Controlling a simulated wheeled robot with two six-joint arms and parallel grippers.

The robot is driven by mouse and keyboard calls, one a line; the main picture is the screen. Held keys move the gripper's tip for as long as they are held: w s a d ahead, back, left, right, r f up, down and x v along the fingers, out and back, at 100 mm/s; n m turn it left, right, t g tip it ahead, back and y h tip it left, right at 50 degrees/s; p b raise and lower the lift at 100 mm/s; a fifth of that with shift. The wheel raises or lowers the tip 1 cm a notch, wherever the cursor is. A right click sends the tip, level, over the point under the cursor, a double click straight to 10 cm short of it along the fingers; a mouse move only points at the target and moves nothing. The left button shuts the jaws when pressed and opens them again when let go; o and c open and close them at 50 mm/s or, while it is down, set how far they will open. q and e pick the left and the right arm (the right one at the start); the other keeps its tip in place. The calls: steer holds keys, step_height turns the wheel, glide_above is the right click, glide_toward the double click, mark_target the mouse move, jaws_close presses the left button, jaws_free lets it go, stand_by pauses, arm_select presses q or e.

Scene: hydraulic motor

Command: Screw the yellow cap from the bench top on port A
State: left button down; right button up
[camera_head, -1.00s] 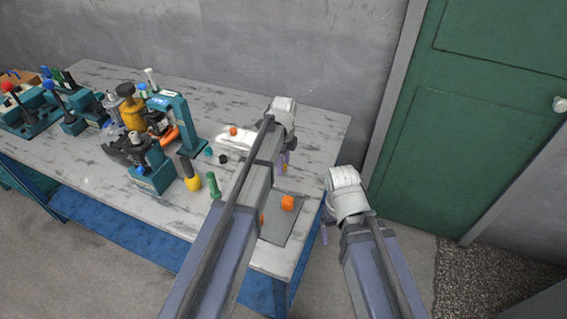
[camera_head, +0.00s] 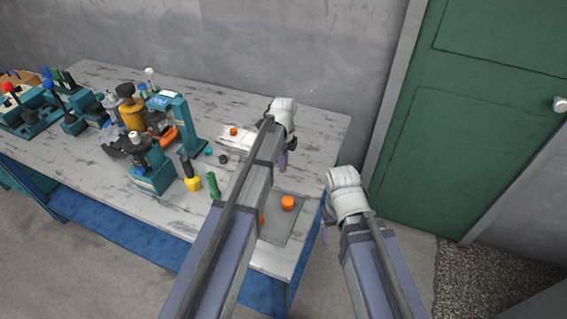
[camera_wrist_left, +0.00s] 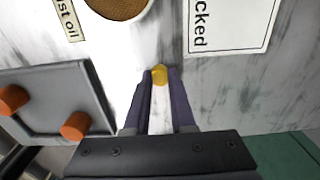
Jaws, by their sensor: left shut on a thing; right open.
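The yellow cap (camera_wrist_left: 159,75) shows between the tips of my left gripper (camera_wrist_left: 160,82) in the left wrist view, and the jaws are shut on it. In the head view my left gripper (camera_head: 283,165) is over the right part of the bench, and the cap cannot be made out there. My right gripper (camera_head: 324,233) is off the bench's right edge; it is open, its fingers small and mostly hidden by its wrist. I cannot pick out port A or its label in either view.
A grey tray (camera_head: 290,228) with orange caps (camera_head: 288,203) lies at the bench's right end.

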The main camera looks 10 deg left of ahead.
arm_select(q)
steer(key=shift+r, duration=0.15)
arm_select(e)
steer(key=shift+r, duration=0.15)
arm_select(q)
steer(key=shift+r+p, duration=2.9)
steer(key=shift+p, duration=0.15)
arm_select(e)
steer(key=shift+r, duration=2.9)
steer(key=shift+c, duration=0.2)
